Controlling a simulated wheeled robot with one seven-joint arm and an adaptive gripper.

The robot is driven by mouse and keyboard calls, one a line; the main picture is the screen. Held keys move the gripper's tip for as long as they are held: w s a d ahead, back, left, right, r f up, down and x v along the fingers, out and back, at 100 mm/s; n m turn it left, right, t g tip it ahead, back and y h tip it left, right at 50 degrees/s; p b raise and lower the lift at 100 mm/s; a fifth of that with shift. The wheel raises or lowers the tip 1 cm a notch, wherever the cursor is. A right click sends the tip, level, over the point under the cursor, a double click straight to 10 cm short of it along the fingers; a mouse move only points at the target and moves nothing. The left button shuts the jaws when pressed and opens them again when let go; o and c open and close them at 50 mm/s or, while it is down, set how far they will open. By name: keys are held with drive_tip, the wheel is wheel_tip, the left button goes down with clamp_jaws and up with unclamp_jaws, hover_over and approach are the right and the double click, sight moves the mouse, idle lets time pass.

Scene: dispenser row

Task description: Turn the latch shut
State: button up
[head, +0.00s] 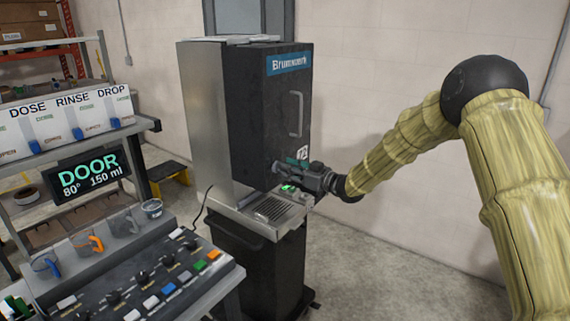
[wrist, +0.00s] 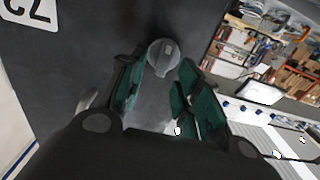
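The latch (wrist: 163,57) is a round grey knob with a raised grip bar, on the dark door (wrist: 90,50) in the wrist view. My gripper (wrist: 159,80) is open. Its two green-padded fingers stand apart on either side of the latch, with the latch at or just past the fingertips. I see a gap on both sides and cannot tell whether either pad touches it. In the head view my gripper (head: 288,167) is at the lower part of the black door (head: 268,115) of the Brumwerk machine, and it mostly hides the latch.
A drip tray (head: 270,208) with a lit green button sits just below my gripper. A door handle (head: 296,114) is above it. A control panel (head: 150,275) with knobs and buttons is at front left, by a display (head: 88,176) reading DOOR. Floor at right is clear.

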drive_tip(key=shift+x, duration=0.8)
